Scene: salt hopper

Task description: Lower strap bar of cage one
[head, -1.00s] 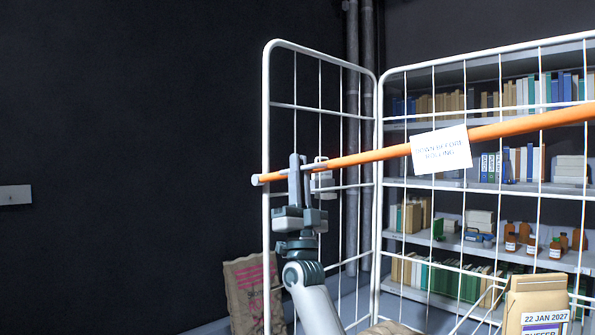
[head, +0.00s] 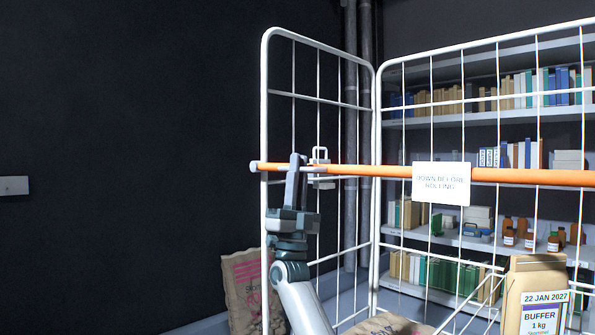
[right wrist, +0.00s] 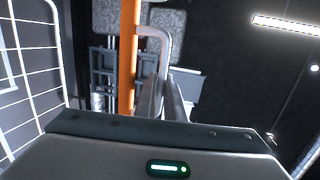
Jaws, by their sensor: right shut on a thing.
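The orange strap bar (head: 385,171) runs nearly level across the front of the white wire cage (head: 379,95), with a white sign (head: 441,184) reading "DOWN BEFORE ROLLING" hanging on it. My right gripper (head: 297,162) is near the bar's grey left end, shut on the bar's grey handle. In the right wrist view, the fingers (right wrist: 162,98) close on the grey handle loop (right wrist: 169,42) beside the orange bar (right wrist: 128,60). A pale bracket (head: 320,156) shows just behind the bar, right of my fingers; whether they touch is unclear. My left gripper is out of view.
Inside the cage are a brown sack and a bag labelled BUFFER (head: 541,285). Another printed sack (head: 242,290) stands at the lower left. Shelves with books and bottles (head: 510,240) are behind the cage.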

